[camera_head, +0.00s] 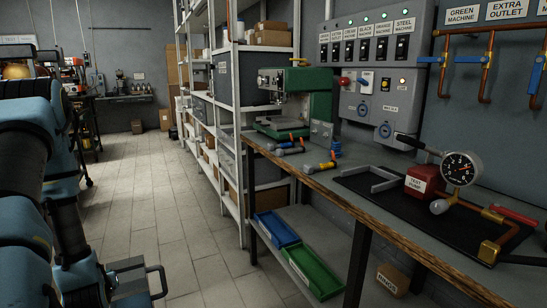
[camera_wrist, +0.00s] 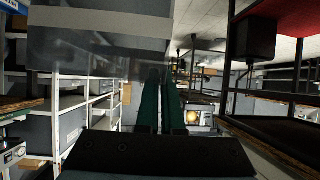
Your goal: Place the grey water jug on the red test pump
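The red test pump (camera_head: 422,180) sits on a black mat on the workbench at the right of the head view, labelled and joined to a round gauge (camera_head: 460,168). I cannot pick out the grey water jug with certainty. A dark grey piece with a handle-like loop (camera_head: 137,280) shows beside my blue arm at the lower left; I cannot tell whether it is part of my gripper.
The workbench (camera_head: 350,205) also holds a green machine (camera_head: 300,100), small tools (camera_head: 320,166) and a grey bracket (camera_head: 370,182). Blue and green trays (camera_head: 310,270) lie on its lower shelf. White shelving (camera_head: 215,120) stands behind. The tiled floor (camera_head: 150,190) between is clear.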

